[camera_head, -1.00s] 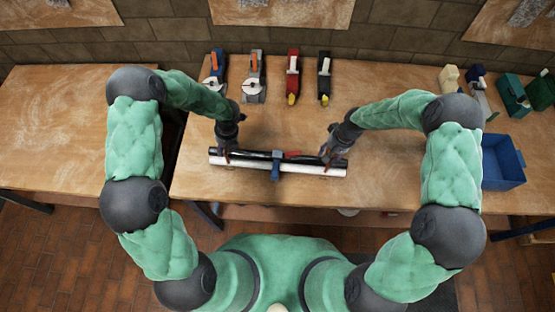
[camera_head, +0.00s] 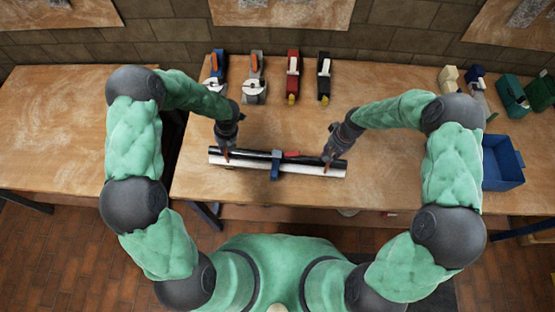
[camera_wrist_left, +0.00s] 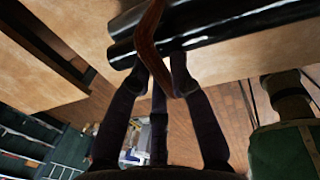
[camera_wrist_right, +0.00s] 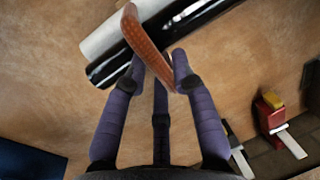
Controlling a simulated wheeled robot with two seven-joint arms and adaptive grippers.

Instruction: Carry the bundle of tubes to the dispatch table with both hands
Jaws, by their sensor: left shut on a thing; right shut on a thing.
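The bundle of tubes (camera_head: 248,161) has black and white tubes side by side, with a blue and red clamp (camera_head: 276,168) around its middle. It lies along the front part of the middle table (camera_head: 385,165); I cannot tell whether it touches the top. My left gripper (camera_head: 226,150) is shut on the brown loop (camera_wrist_left: 149,35) at the bundle's left end. My right gripper (camera_head: 329,157) is shut on the orange-brown loop (camera_wrist_right: 143,40) at its right end. I cannot tell which table is the dispatch table.
Several tape dispensers stand at the back, including a red one (camera_head: 293,75). Another table (camera_head: 55,130) stands at the left, past a narrow gap. The middle table's right centre is clear.

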